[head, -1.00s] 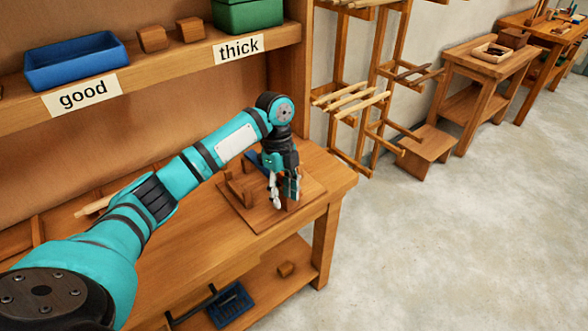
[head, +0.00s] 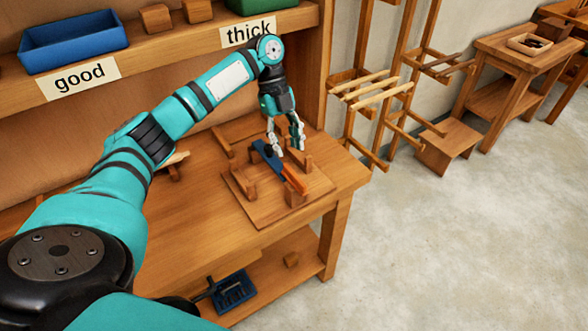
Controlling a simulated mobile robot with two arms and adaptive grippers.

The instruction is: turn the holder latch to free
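The wooden holder (head: 262,207) is a flat board with several short upright blocks, near the right end of the workbench. A narrow bar, blue (head: 264,157) at its far end and orange (head: 294,179) at its near end, lies diagonally across it; it looks like the latch. My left gripper (head: 290,150) points down above the far part of the holder, beside the bar. Its fingers are spread with nothing seen between them. Whether a fingertip touches the bar or a block I cannot tell. My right gripper is not in view.
A shelf above the bench carries a blue tray (head: 75,42) labelled "good", two wooden blocks and a green container (head: 262,5) by the "thick" label. A wooden rack (head: 385,100) stands right of the bench. The lower shelf holds a blue tray (head: 234,291). Open floor lies right.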

